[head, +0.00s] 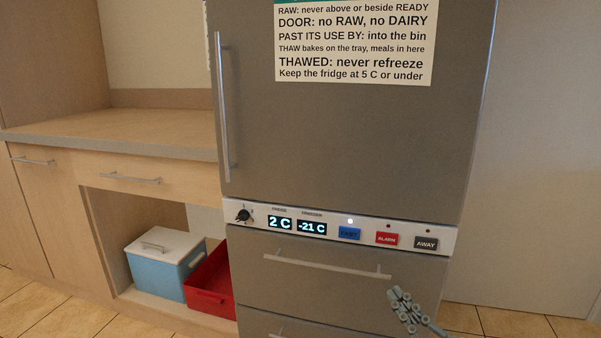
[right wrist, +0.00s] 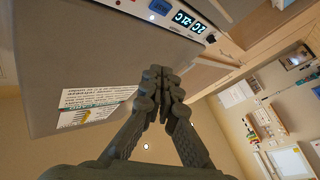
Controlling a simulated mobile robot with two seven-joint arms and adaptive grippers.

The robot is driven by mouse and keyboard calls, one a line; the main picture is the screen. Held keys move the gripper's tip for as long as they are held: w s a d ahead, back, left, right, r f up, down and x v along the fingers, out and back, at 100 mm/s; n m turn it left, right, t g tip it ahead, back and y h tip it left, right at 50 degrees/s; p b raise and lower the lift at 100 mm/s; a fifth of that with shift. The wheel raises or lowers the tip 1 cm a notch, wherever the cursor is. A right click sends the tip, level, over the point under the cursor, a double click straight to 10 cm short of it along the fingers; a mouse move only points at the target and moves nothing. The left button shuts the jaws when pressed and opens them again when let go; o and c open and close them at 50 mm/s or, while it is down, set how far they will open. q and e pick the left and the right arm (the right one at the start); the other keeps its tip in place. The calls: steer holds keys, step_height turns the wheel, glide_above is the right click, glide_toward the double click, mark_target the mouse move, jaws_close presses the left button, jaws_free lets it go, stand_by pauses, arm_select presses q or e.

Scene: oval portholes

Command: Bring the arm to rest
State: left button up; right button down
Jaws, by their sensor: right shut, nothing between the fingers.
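My right gripper (head: 407,308) is at the lower right in the head view, in front of the freezer drawer (head: 300,284) of the grey fridge (head: 345,140). In the right wrist view its fingers (right wrist: 160,80) are closed together with nothing between them. I cannot tell from the head view how far it stands from the drawer front. The fridge door and the freezer drawers look shut. My left gripper is not in view.
A control panel (head: 340,228) shows 2 C and -21 C. A blue box with a white lid (head: 160,265) and a red crate (head: 208,294) stand under the counter (head: 120,128) at left. The counter top is bare. Open floor (head: 510,322) lies at the right.

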steer(key=s+d+f+m+g+h, duration=0.2)
steer(key=f+m+g+h, duration=0.15)
steer(key=f, duration=0.35)
steer(key=s+d+f+m+g+h, duration=0.2)
steer(key=d+f+h, duration=0.1)
steer(key=f+h, duration=0.3)
steer(key=s+d+f+m+g+h, duration=0.15)
steer(key=s+f+g, duration=0.35)
steer(key=s, duration=0.5)
steer(key=s+d+f+m+g, duration=0.25)
steer(key=s+f+g, duration=0.2)
steer(key=s, duration=0.55)
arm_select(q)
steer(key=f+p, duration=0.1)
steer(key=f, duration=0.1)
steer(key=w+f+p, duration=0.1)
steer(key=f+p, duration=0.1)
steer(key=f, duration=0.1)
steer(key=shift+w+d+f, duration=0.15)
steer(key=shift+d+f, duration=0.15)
arm_select(e)
steer(key=shift+n+g, duration=0.25)
steer(key=shift+g, duration=0.15)
steer(key=x, duration=0.5)
steer(key=shift+s+a+f, duration=0.1)
steer(key=shift+a+f, duration=0.2)
steer(key=shift+f, duration=0.15)
